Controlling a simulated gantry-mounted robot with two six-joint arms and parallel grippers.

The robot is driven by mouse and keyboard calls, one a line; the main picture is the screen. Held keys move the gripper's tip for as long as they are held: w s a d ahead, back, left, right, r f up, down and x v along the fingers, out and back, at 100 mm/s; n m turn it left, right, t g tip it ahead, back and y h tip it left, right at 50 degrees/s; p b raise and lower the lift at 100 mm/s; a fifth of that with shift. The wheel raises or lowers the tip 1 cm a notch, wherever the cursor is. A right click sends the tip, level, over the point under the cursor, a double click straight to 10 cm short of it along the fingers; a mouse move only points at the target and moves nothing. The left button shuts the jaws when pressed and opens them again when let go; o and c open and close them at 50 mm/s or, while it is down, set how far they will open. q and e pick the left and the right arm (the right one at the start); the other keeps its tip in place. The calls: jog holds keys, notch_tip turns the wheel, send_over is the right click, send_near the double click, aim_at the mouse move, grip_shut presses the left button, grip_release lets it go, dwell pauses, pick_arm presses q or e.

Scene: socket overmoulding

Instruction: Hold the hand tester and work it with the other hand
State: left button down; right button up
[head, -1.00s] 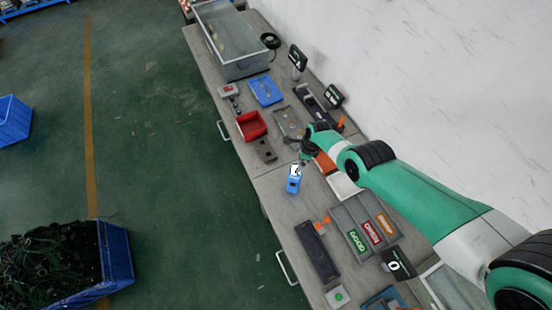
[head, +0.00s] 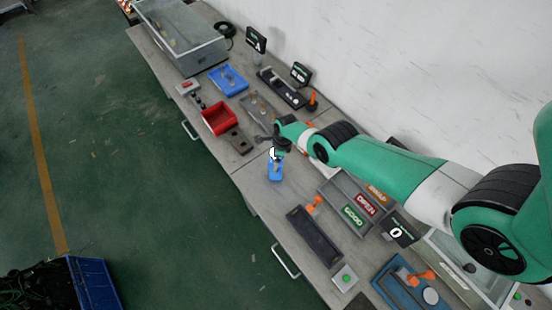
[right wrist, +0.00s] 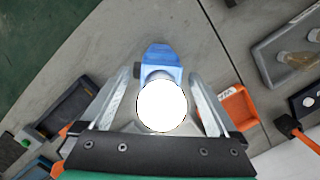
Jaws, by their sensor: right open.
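The hand tester (head: 275,172) is a small blue unit standing on the grey bench, with a bright white round part on it. My right gripper (head: 281,147) is over it in the head view. In the right wrist view the blue body of the tester (right wrist: 160,59) lies between and beyond the fingertips of my right gripper (right wrist: 159,76). The two fingers are spread wide, one on each side of the white disc, which hides part of the tester. I cannot tell whether a finger touches it. My left gripper is not in view.
A red bin (head: 219,118) and a blue tray (head: 228,80) stand farther back. A sorting rack (head: 351,204) with green, red and orange labels and a long dark tray (head: 315,236) lie nearer. Bare bench shows left of the tester. The white wall (head: 400,60) bounds the right.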

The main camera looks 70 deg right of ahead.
jog(key=shift+f, duration=0.2)
grip_shut()
jog(key=c, duration=0.8)
grip_release()
jog(key=c, duration=0.6)
dwell(2.9)
